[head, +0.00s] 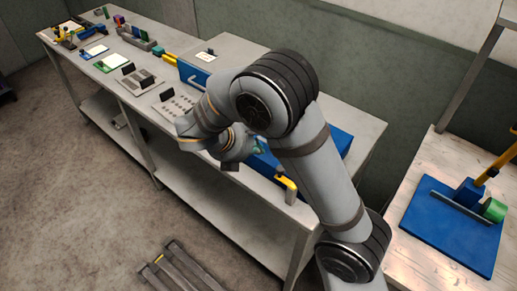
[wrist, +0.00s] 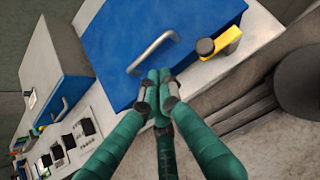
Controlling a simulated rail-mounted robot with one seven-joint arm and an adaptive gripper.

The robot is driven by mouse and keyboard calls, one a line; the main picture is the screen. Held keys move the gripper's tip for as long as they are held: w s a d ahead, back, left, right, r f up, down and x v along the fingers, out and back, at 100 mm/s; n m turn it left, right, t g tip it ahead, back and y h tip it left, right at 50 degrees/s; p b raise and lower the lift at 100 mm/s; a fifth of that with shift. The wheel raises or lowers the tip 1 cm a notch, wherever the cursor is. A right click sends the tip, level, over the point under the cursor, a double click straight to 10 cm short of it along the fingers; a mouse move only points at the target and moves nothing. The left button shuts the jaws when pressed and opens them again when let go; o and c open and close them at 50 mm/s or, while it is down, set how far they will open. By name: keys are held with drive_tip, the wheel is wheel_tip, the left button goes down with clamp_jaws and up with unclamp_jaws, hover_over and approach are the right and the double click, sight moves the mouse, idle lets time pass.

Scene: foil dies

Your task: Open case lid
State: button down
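A blue case (head: 339,143) stands at the near right end of the long bench, partly hidden behind my arm in the head view. In the wrist view the blue case (wrist: 112,38) fills the top middle, with a silver bar handle (wrist: 150,52) on its face and a yellow piece with a dark round knob (wrist: 222,43) to the right. The yellow piece also shows in the head view (head: 287,186). My gripper (wrist: 159,78) has its green fingers drawn together just below the handle in the picture. Nothing shows between the fingertips; contact cannot be told.
A second box (head: 195,76) with blue front, handle and pale top stands farther along the bench; it also shows in the wrist view (wrist: 58,95). Trays and small parts lie beyond. A side table (head: 405,262) at right holds a blue plate (head: 440,225). Floor in front is mostly clear.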

sight(267, 160)
drive_tip(key=x, duration=0.8)
drive_tip(key=shift+w+f, duration=0.1)
drive_tip(key=shift+p, duration=0.3)
